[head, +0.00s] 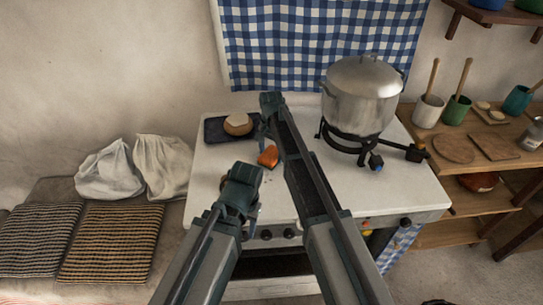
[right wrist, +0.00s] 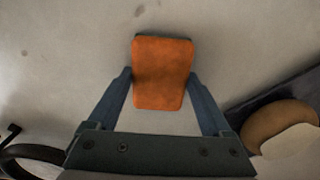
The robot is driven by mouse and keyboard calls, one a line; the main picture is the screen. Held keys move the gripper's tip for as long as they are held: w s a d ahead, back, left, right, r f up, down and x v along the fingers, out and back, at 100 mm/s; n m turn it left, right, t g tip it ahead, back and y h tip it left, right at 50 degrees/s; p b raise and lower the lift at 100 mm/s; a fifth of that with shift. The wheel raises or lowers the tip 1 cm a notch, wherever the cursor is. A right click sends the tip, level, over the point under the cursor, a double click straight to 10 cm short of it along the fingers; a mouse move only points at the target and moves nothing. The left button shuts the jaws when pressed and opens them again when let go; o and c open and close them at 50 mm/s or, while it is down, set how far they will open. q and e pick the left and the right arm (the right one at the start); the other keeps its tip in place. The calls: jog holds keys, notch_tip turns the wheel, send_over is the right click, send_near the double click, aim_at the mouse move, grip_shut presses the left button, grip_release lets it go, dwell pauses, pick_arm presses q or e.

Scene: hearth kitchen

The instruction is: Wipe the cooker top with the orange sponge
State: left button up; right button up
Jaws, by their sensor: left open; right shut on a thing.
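The orange sponge (head: 268,156) is over the left part of the white cooker top (head: 310,178). In the right wrist view the sponge (right wrist: 162,75) sits between both fingers of my right gripper (right wrist: 160,82), which is shut on it. I cannot tell whether the sponge touches the surface. A few small brownish spots (right wrist: 138,11) show on the pale top in that view. In the head view my right gripper (head: 268,140) is above the cooker's middle left. My left gripper (head: 241,186) is open, nearer the front edge, and its fingertips are mostly hidden.
A big lidded pot (head: 360,97) stands on a black burner ring (head: 347,140) at the right. A dark tray (head: 215,131) with a round tan-and-white thing (head: 238,124) lies at the back left. A shelf (head: 470,150) stands right; two white sacks (head: 110,172) sit left.

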jog(key=shift+w, duration=0.15)
jog(key=shift+w+r+p, duration=0.15)
jog(key=shift+r+p, duration=0.25)
jog(key=shift+p, duration=0.2)
notch_tip(320, 180, up, 5)
jog(key=p, duration=0.4)
jog(key=shift+p, duration=0.4)
jog(key=shift+r, duration=0.1)
notch_tip(320, 180, up, 3)
jog(key=p, duration=0.3)
jog(key=shift+s, duration=0.2)
